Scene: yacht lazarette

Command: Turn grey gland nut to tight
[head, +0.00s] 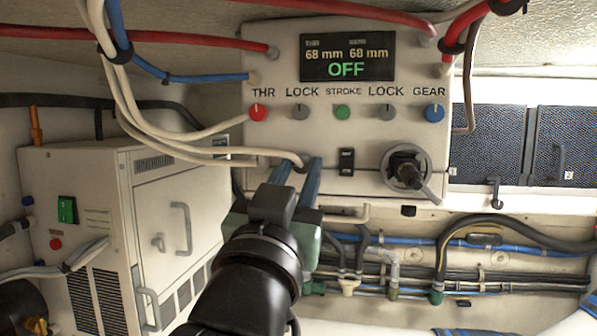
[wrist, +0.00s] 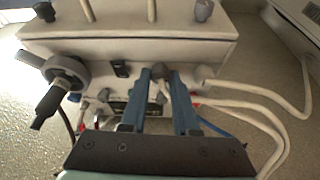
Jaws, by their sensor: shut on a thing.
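The grey gland nut (head: 298,160) is at the lower left of the white control box, at the end of a white cable (head: 215,150). It also shows in the wrist view as a small grey piece (wrist: 160,76) between the blue fingertips. My gripper (head: 302,172) has its two blue fingers on either side of it and is shut on it. The fingers hide much of the nut in the head view. No tightness mark on the nut can be made out.
The control box (head: 285,75) has a display reading OFF, several coloured knobs and a black handle with a grey ring (head: 408,172) to the right. A black switch (head: 346,162) is close by. White cables loop left of my gripper. Pipes run below; a white cabinet (head: 165,215) stands left.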

